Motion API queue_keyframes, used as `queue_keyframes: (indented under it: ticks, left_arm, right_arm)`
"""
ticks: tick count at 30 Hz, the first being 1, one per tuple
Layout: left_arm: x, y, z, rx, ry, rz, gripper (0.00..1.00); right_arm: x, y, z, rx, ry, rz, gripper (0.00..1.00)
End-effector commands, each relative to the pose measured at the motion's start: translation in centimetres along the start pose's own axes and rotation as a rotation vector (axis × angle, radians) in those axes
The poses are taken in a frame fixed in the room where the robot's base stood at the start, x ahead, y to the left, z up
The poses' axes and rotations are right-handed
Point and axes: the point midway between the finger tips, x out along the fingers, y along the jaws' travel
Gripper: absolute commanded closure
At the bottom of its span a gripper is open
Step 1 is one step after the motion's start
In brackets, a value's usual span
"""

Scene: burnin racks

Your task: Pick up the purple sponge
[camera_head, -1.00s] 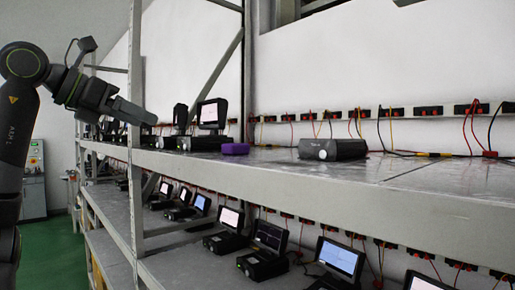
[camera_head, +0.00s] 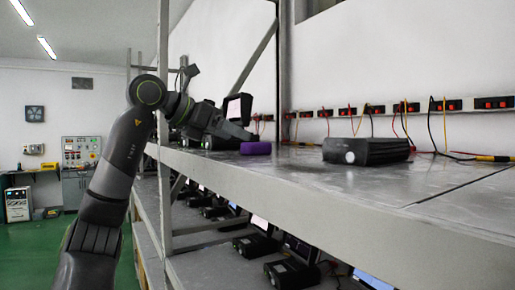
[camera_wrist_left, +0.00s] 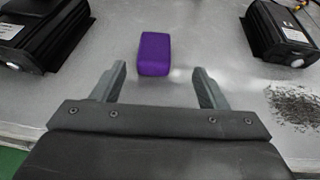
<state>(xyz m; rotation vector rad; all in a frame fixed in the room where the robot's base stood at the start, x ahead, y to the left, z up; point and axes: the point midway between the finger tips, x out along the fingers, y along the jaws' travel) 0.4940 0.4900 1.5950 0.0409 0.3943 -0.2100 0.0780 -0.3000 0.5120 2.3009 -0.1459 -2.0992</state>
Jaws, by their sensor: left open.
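The purple sponge (camera_head: 255,148) lies on the upper shelf (camera_head: 330,180) of the rack, near its front. In the left wrist view the sponge (camera_wrist_left: 154,54) sits just beyond my fingertips, in line with the gap between them and slightly left of its middle. My left gripper (camera_head: 250,135) reaches in from the left at the shelf, close to the sponge. In the left wrist view my left gripper (camera_wrist_left: 160,75) has its fingers apart with nothing between them. My right gripper is in neither view.
A black box device (camera_head: 366,151) stands right of the sponge, with bare shelf between. A device with a raised screen (camera_head: 237,108) stands on the left, partly behind my arm. Red sockets with cables (camera_head: 410,107) line the back. A grey rack post (camera_head: 163,70) stands near my arm.

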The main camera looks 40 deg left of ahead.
Motion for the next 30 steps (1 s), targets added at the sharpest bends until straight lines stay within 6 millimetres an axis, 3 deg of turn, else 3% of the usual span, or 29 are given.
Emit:
queue_keyframes:
  ticks: [6,11,21,28,30]
  left_arm:
    - [2.6,0.0,0.1,0.001,-0.001,0.001,0.33]
    - [3.3,0.1,0.1,0.0,0.0,0.0,0.33]
    - [7.7,0.7,0.2,0.0,0.002,-0.002,0.33]
    - [8.0,0.8,0.1,0.001,-0.001,0.0,0.33]
    - [8.0,0.8,0.1,0.001,-0.001,0.0,0.41]
  right_arm:
    - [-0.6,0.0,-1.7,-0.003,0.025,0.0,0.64]
    - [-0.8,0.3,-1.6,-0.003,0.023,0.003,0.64]
    - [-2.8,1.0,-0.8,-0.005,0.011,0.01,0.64]
    - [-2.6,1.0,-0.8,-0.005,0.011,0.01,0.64]
    - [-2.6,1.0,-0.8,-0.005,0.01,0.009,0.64]
